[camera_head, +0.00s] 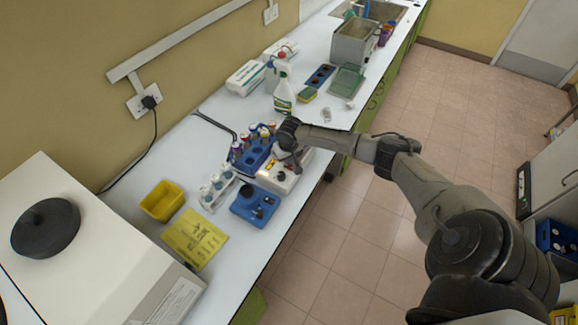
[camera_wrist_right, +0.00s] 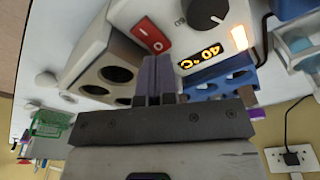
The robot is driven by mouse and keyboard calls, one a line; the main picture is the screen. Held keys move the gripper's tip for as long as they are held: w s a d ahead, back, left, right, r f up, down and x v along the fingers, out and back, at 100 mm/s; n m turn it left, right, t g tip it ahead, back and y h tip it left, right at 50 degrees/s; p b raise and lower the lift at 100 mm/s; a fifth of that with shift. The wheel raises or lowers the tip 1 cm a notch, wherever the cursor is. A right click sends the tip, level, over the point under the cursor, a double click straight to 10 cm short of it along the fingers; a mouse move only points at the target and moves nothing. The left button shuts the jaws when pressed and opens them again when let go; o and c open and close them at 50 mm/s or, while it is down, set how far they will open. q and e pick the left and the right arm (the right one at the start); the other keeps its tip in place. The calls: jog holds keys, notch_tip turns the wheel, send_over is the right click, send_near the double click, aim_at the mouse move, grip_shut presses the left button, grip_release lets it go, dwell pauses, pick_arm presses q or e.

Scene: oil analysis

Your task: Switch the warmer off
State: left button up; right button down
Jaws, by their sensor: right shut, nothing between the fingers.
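The warmer (camera_head: 284,180) is a pale box on the bench's front edge, with a lit orange light. In the right wrist view its pale front panel (camera_wrist_right: 185,48) carries a red rocker switch (camera_wrist_right: 153,36), a dark round knob (camera_wrist_right: 203,12), a glowing display (camera_wrist_right: 201,56) that seems to read 40 °C, and a bright orange lamp (camera_wrist_right: 238,37). My right gripper (camera_head: 296,166) is over the warmer, pointing down. Its shut, empty fingers (camera_wrist_right: 155,72) end close to the rocker switch; I cannot tell whether they touch it. My left gripper is not in view.
A blue rack (camera_head: 245,160) with several capped tubes stands behind the warmer. A small blue device (camera_head: 255,206) and a tube stand (camera_head: 216,189) are to the left. A spray bottle (camera_head: 284,95) stands farther along the bench.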

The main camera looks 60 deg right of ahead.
jog(key=shift+f, duration=0.35)
jog(key=shift+f+b, duration=0.45)
jog(key=shift+f, duration=0.3)
dwell(0.3)
jog(key=shift+r, duration=0.15)
jog(key=shift+r+p, duration=0.95)
jog(key=shift+p, duration=0.3)
notch_tip(320, 180, up, 5)
jog(key=p, duration=0.5)
jog(key=shift+p, duration=0.35)
